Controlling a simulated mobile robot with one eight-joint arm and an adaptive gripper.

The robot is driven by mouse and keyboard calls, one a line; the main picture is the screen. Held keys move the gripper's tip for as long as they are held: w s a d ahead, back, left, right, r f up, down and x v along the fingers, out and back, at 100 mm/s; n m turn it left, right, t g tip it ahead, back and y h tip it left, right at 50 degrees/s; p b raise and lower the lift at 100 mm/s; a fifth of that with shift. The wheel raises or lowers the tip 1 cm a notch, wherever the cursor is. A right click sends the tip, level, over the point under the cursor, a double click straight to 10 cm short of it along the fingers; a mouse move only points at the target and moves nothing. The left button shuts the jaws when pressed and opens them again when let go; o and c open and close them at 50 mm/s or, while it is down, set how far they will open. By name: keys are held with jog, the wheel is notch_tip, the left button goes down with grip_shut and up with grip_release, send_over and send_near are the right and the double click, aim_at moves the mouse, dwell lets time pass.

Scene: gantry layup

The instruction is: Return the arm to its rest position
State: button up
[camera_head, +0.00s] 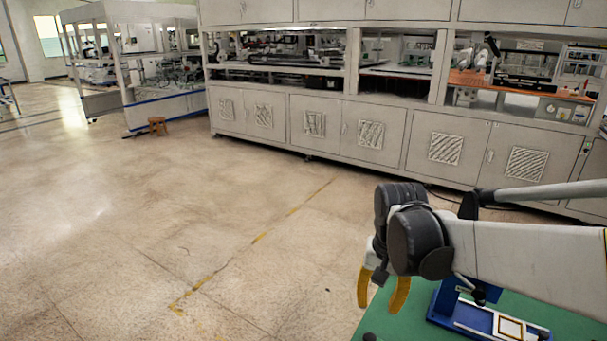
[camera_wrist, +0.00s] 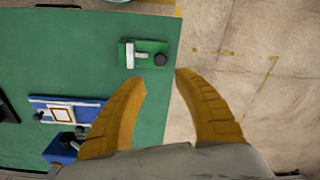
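My gripper (camera_head: 383,289) has two yellow fingers and hangs at the end of my arm, above the left edge of a green-topped table in the head view. In the wrist view my gripper (camera_wrist: 160,76) has its fingers spread apart with nothing between them. My arm reaches in from the right of the head view, its grey-white link and dark joints in sight. The fingers are over the edge of the green tabletop (camera_wrist: 60,65), with floor showing beyond it.
A blue fixture (camera_head: 470,316) with a framed plate stands on the table, close to my arm. A small green block with a metal bar and black knob (camera_wrist: 148,54) lies near the table edge. Long machine cabinets (camera_head: 375,138) line the back. The floor (camera_head: 140,210) at left is open.

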jog(key=s+r+n+t, duration=0.2)
jog(key=s+t, duration=0.1)
jog(key=s, duration=0.3)
jog(key=s+r+n+t, duration=0.2)
jog(key=s+t, duration=0.1)
jog(key=s, duration=0.2)
jog(key=shift+s+r, duration=0.4)
